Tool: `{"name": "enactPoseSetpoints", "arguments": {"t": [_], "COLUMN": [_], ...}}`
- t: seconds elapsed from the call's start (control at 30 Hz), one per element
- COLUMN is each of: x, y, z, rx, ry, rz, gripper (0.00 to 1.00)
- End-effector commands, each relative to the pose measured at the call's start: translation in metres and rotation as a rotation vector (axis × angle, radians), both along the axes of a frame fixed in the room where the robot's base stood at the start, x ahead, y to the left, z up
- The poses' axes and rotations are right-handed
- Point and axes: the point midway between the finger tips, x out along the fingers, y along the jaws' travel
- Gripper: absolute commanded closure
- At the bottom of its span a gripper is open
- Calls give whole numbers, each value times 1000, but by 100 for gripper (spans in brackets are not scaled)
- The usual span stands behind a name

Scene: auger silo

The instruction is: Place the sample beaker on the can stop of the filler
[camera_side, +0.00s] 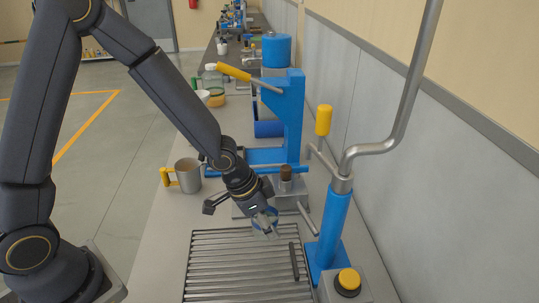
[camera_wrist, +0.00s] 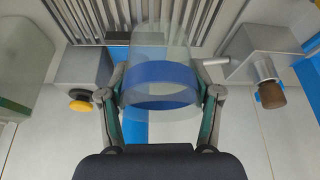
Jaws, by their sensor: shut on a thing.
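The sample beaker (camera_wrist: 160,75) is clear with a blue band, and my gripper (camera_wrist: 160,95) is shut around it, one finger on each side. In the side view my gripper (camera_side: 262,212) holds the beaker (camera_side: 266,223) above the far end of the slatted metal grate (camera_side: 230,265). The blue filler post (camera_side: 333,225) with a bent steel pipe stands right of the grate. A dark bar (camera_side: 294,262) lies along the grate's right part; I cannot tell whether it is the can stop. The beaker's underside is hidden in the side view.
A grey block with a brown knob (camera_side: 286,172) stands just behind my gripper. A steel jug (camera_side: 187,175) with a yellow handle is to the left. A blue press frame (camera_side: 292,120) is behind. A box with a yellow button (camera_side: 348,281) is at the front right.

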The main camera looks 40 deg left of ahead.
Motion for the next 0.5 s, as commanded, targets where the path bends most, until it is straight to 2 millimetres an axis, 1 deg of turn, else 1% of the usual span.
{"name": "enactPoseSetpoints", "arguments": {"t": [0.03,0.1,0.17,0.2,0.4,0.5], "x": [-6,-12,-15,-17,-18,-18], "y": [-14,-26,-32,-35,-36,-36], "z": [-1,-1,-5,-9,-41,-51], "rx": [0,1,0,1,2,1], "ry": [1,2,4,6,7,6], "rz": [-38,-71,-88,-95,-100,-100], "gripper": [71,71,71,71,71,71]}}
